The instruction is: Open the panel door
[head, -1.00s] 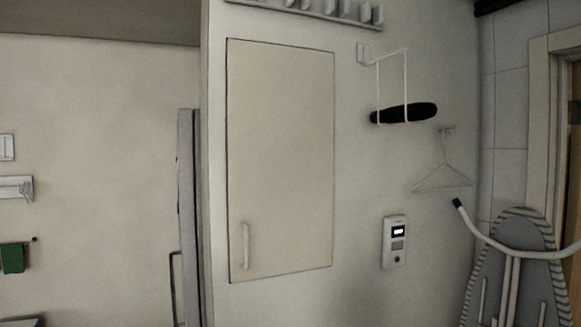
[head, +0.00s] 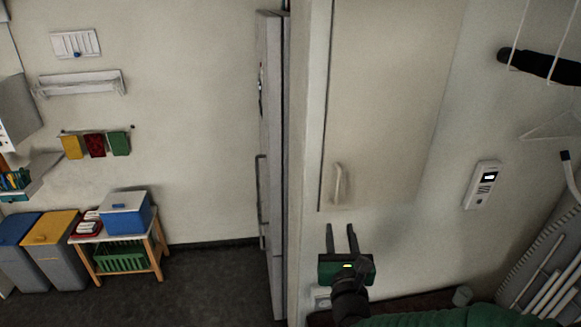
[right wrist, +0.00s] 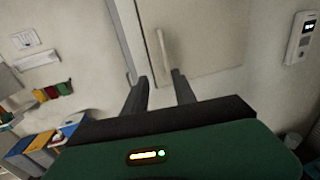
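The panel door (head: 385,90) is a pale, flat door set in the wall, and it looks shut. Its light vertical handle (head: 338,184) is near the door's lower left corner. My right gripper (head: 342,228) is open and empty, with its dark fingers pointing up toward the handle. It is just below the handle and apart from it in the head view. In the right wrist view the door (right wrist: 190,35) and the handle (right wrist: 162,50) lie beyond the open fingertips (right wrist: 157,78). My left gripper is not in view.
An intercom (head: 482,185) is on the wall right of the door. A folded ironing board (head: 540,255) stands at the lower right. A tall fridge-like unit (head: 272,150) stands left of the wall edge. Bins (head: 55,240) and a small table (head: 125,235) are farther left.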

